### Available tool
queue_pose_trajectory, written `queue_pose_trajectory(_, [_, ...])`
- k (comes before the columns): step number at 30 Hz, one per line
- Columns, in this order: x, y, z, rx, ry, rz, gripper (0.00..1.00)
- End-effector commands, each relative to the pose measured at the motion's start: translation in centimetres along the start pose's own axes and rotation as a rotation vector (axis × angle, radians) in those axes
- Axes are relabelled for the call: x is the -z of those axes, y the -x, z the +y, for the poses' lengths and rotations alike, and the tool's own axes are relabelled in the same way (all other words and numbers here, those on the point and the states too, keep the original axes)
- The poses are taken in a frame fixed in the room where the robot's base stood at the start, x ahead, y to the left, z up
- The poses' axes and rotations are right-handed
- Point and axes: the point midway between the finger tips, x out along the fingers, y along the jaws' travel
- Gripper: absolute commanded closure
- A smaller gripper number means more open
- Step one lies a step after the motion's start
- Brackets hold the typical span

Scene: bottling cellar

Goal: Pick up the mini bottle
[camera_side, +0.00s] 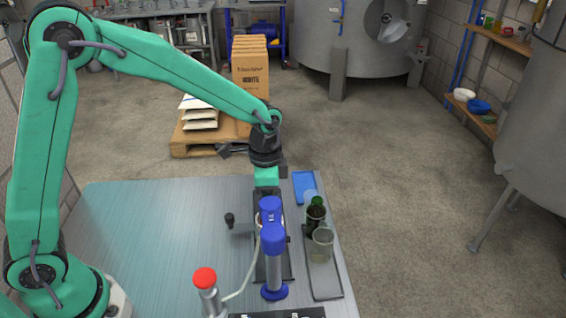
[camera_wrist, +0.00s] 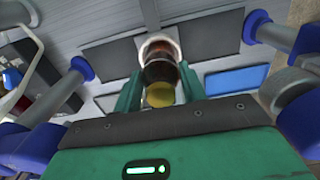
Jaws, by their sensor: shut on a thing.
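The mini bottle (camera_wrist: 159,72) shows in the wrist view with a yellow cap and a dark, brownish body. My gripper (camera_wrist: 160,88) has its green fingers closed on it, one at each side. A pale ring (camera_wrist: 174,44) shows around its far end; I cannot tell whether the bottle touches it. In the side view my gripper (camera_side: 267,185) points down over the metal table, and the blue-capped post in front hides most of what it holds. I cannot tell whether the bottle is lifted.
A blue-capped metal post (camera_side: 273,265) stands in front of my gripper. A dark tray (camera_side: 325,288) at right holds a green bottle (camera_side: 317,203) and a clear cup (camera_side: 321,245). A red-topped post (camera_side: 207,285) stands at front. The table's left (camera_side: 140,230) is clear.

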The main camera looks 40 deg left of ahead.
Motion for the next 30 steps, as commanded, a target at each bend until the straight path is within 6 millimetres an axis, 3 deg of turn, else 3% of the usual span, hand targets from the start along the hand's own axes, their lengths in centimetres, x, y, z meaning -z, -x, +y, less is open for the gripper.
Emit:
queue_pose_trajectory(10, [0.1, 1.4, -0.1, 0.002, 0.000, 0.003, 0.93])
queue_pose_trajectory(24, [0.1, 8.1, -0.1, 0.002, 0.000, 0.004, 0.93])
queue_pose_trajectory(30, [0.0, 9.8, 0.0, 0.001, 0.000, 0.002, 0.93])
